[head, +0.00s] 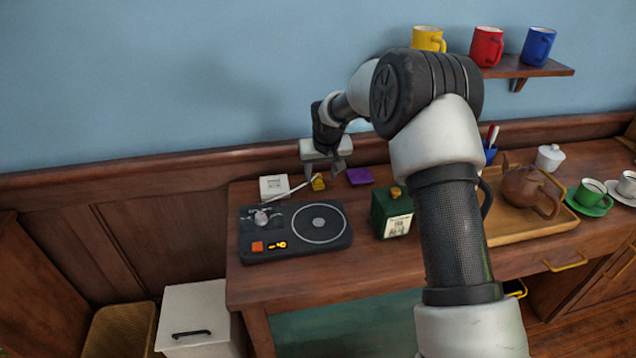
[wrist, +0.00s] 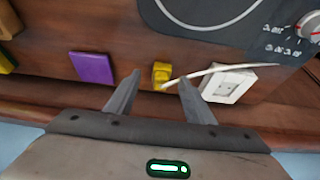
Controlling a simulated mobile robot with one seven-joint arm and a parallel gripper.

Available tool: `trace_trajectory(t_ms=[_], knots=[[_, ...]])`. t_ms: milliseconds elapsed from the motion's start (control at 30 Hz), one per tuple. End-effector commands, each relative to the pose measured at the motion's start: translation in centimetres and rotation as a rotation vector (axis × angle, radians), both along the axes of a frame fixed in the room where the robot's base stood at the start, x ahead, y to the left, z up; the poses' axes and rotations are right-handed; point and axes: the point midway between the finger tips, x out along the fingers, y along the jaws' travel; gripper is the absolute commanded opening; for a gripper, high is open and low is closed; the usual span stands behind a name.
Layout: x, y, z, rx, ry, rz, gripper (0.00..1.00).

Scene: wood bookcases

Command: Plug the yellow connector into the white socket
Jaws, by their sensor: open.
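The yellow connector (head: 318,182) lies on the wood counter at the back, right of the white socket (head: 274,187). In the wrist view the connector (wrist: 161,75) shows between my two fingers, nearer the right one, with a pale cable running from it toward the white socket (wrist: 229,84). My gripper (head: 325,172) is open and empty above the connector, fingers pointing down at the counter; it also shows in the wrist view (wrist: 158,80). I cannot tell whether a finger touches the cable. The socket's face shows small dark slots.
A black turntable-like device (head: 295,230) sits in front of the socket. A purple block (head: 359,176) lies right of the connector. A green canister (head: 391,212) stands further right, near a wooden tray (head: 520,236) with a teapot. The wall is close behind.

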Motion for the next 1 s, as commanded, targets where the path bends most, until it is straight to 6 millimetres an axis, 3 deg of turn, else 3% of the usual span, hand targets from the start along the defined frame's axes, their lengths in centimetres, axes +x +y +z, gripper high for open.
trace_trajectory(t_ms=[200, 600, 667, 867, 1000], knots=[[1.2, 0.6, -2.9, 0.001, 0.001, -0.001, 0.48], [1.4, 0.6, -3.2, 0.000, 0.000, 0.000, 0.48], [1.4, 0.6, -3.2, 0.000, 0.000, 0.000, 0.42], [1.4, 0.6, -3.2, 0.001, 0.000, 0.000, 0.08], [1.4, 0.6, -3.2, 0.001, -0.001, 0.000, 0.06]])
